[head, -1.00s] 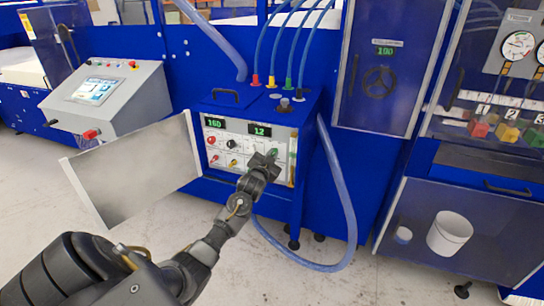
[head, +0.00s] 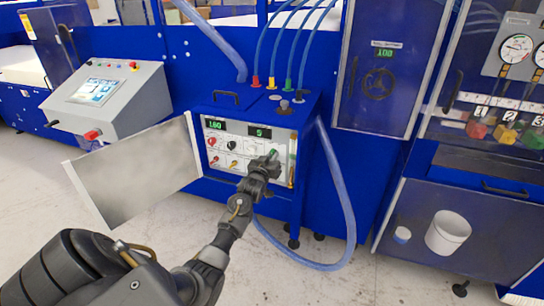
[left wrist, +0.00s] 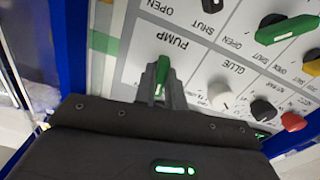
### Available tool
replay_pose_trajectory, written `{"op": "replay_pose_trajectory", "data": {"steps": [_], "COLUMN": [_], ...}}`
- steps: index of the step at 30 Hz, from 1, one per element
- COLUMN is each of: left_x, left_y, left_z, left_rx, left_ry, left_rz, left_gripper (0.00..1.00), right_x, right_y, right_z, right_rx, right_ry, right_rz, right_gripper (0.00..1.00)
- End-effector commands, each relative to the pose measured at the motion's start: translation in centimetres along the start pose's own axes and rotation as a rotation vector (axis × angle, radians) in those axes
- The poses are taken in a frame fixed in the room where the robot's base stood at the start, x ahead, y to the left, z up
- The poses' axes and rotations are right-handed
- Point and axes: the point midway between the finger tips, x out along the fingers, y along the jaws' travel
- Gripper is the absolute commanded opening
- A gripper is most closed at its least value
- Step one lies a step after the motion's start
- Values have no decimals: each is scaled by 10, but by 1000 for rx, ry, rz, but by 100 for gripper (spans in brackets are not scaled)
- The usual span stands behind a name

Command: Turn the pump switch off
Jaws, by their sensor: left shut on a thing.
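The pump switch is a green lever knob (left wrist: 163,72) under the upside-down label PUMP in the left wrist view. In the head view only a bit of its green shows (head: 274,152) at the fingertips. My left gripper (left wrist: 160,88) is shut on it, with one finger on each side. In the head view the left gripper (head: 272,158) reaches the right part of the white control panel (head: 223,166) on the blue cabinet. The fingers hide the knob's lower part. My right gripper is not in view.
Beside the pump switch are a white GLUE knob (left wrist: 221,96), a red knob (left wrist: 292,121) and another green lever (left wrist: 286,29). An open grey door (head: 135,172) stands left of the panel.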

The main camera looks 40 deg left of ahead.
Motion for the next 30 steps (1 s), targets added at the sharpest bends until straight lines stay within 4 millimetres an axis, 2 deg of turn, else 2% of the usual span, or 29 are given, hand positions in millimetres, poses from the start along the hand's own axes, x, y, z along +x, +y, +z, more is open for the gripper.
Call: {"op": "replay_pose_trajectory", "data": {"steps": [13,30], "left_x": [0,0], "left_y": [0,0], "left_z": [-1,-1], "left_rx": [-302,-391], "left_ry": [1,2], "left_rz": [-1,-1], "left_gripper": [0,0], "right_x": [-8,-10], "right_y": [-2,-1], "right_z": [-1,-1], "right_rx": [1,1], "right_ry": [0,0], "right_rz": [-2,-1], "right_gripper": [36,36]}}
